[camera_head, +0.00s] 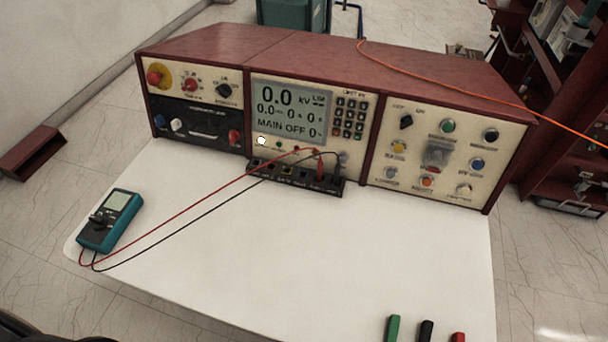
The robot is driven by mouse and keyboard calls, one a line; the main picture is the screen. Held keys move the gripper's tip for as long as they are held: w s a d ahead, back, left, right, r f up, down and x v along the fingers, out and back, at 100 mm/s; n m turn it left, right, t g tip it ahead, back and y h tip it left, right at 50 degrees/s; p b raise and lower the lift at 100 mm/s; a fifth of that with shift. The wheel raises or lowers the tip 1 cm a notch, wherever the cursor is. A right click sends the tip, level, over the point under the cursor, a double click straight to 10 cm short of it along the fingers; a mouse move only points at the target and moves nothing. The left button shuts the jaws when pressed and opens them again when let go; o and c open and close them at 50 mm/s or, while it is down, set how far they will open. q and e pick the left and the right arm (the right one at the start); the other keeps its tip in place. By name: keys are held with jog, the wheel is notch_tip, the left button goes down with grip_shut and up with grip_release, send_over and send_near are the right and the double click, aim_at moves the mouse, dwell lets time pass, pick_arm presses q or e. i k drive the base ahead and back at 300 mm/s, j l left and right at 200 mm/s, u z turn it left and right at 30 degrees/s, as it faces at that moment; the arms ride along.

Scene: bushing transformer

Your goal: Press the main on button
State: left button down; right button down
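A dark red control console (292,49) with cream front panels stands at the back of a white table. Its display (291,109) reads 0.0 kV and MAIN OFF. The right panel (428,186) carries a green button (447,126), a black rotary switch (406,121), and yellow, blue, orange and white buttons. The button labels are too small to read, so I cannot tell which one is main on. Neither of my grippers is in view.
A teal multimeter (109,220) lies at the table's left, its red and black leads running to a terminal strip (296,178) below the display. Green (393,328), black (426,331) and red (457,337) objects show at the bottom edge. The table's middle (330,255) is clear.

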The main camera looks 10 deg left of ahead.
aim_at(447, 127)
jog(key=l+u, duration=0.2)
jog(key=l, duration=0.15)
jog(key=k+l+u, duration=0.2)
jog(key=l, duration=0.15)
jog(key=l+u, duration=0.2)
jog(key=k+l+u, duration=0.2)
jog(key=l, duration=0.2)
